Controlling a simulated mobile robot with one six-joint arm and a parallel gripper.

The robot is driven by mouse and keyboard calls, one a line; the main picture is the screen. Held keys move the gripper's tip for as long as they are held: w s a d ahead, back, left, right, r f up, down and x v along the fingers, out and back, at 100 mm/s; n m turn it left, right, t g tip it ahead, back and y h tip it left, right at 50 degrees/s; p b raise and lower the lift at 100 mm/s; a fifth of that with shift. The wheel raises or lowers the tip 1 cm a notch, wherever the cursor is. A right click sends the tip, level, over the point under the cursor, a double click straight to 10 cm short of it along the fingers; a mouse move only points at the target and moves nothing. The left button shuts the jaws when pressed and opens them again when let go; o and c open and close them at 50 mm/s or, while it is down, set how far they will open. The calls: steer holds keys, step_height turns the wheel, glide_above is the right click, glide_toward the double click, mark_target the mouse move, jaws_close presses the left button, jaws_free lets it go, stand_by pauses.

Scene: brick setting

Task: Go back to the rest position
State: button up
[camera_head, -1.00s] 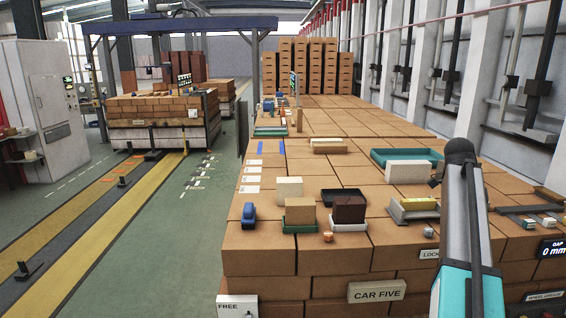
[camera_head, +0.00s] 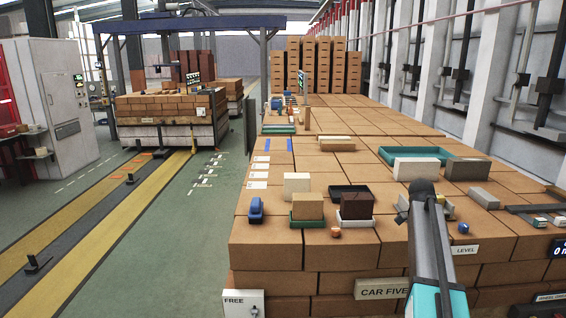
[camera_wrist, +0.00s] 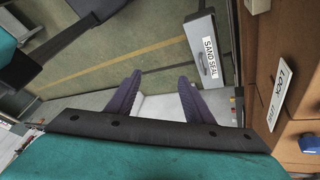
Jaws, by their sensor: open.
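My gripper (camera_wrist: 159,95) shows in the wrist view with two dark purple fingers spread apart. Nothing is between the fingers. A pale surface lies behind them, and the floor shows beyond. In the head view my arm rises at the lower right in front of the brick stack (camera_head: 300,245); the gripper itself cannot be made out there. A grey box labelled SAND SEAL (camera_wrist: 211,60) is to the right of the fingers in the wrist view, apart from them.
On the stack stand a blue object (camera_head: 256,210), a tan brick in a green tray (camera_head: 307,223), a dark brown brick (camera_head: 357,206), a white block (camera_head: 296,185) and a teal tray (camera_head: 455,152). The green floor (camera_head: 190,240) at left has open room. A loaded brick car (camera_head: 165,136) stands farther back.

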steer(key=s+a+f+n+g+b, duration=0.1)
steer(key=s+a+f+n, duration=0.15)
steer(key=a+f, duration=0.6)
steer(key=s+a+f+n+g+b, duration=0.15)
steer(key=s+a+f, duration=0.25)
steer(key=f, duration=1)
steer(key=s+a+f+n+b, duration=0.1)
steer(key=s+a+f+n, duration=0.15)
steer(key=a+f, duration=0.7)
steer(key=s+a+f+n+y, duration=0.1)
steer(key=s+a+f+n, duration=0.3)
steer(key=s+f+n, duration=0.2)
steer(key=s+a+f+n+t+b, duration=0.1)
steer(key=s+a+f+n, duration=0.3)
steer(key=s+f, duration=0.6)
steer(key=s+a+f+n+y+b, duration=0.1)
steer(key=s+a+f+n, duration=0.4)
steer(key=s+f+n, duration=0.3)
steer(key=shift+f+n+y, duration=0.3)
steer(key=shift+f+n, duration=0.15)
steer(key=shift+s+a, duration=0.1)
